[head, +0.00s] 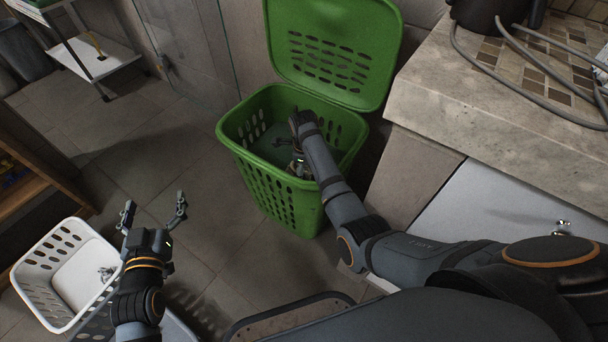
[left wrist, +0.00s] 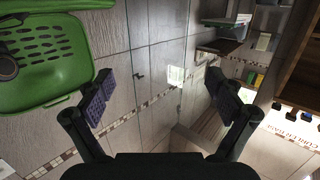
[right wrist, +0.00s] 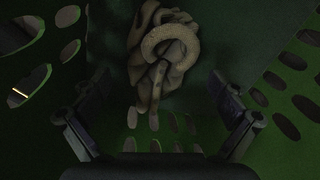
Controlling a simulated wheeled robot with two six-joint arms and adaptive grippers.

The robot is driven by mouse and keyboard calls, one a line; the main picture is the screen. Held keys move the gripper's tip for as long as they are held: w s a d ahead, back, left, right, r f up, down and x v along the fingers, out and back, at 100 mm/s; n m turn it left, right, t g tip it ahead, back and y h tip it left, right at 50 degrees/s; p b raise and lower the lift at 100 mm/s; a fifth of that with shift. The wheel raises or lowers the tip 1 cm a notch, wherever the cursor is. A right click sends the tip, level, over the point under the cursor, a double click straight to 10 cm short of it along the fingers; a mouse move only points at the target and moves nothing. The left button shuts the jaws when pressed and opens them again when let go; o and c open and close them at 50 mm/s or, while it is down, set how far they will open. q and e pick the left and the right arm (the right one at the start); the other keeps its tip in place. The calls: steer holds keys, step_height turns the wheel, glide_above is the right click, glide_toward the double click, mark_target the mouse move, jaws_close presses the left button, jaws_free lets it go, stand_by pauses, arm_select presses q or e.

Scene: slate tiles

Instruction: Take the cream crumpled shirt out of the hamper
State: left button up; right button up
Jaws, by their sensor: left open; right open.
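The green hamper (head: 268,190) stands upright with its slotted lid (head: 330,22) swung open at the back. It also shows at the left edge of the left wrist view (left wrist: 80,62). The cream crumpled shirt (right wrist: 178,52) lies bunched inside the hamper in the right wrist view, dim in the shade; I cannot make it out in the head view. My right gripper (right wrist: 160,108) reaches down inside the hamper, open and empty, with the shirt ahead of its fingers. My left gripper (head: 154,205) is open and empty, left of the hamper and beside the white basket.
A white basket (head: 34,262) with a small pale item sits on the floor at lower left. A stone counter (head: 455,95) with cables (head: 510,72) borders the hamper's right side. A wooden shelf (head: 30,186) stands at left. Tiled floor is clear between shelf and hamper.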

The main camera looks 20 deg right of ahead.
step_height(320, 180, down, 2)
steer(key=shift+f+b, duration=0.15)
steer(key=shift+b, duration=0.4)
steer(key=c, duration=1.3)
arm_select(q)
step_height(320, 180, up, 13)
steer(key=t, duration=0.5)
steer(key=shift+f+m+t, duration=0.15)
steer(key=shift+m+t, duration=0.15)
steer(key=shift+t, duration=0.1)
arm_select(e)
steer(key=shift+o, duration=0.2)
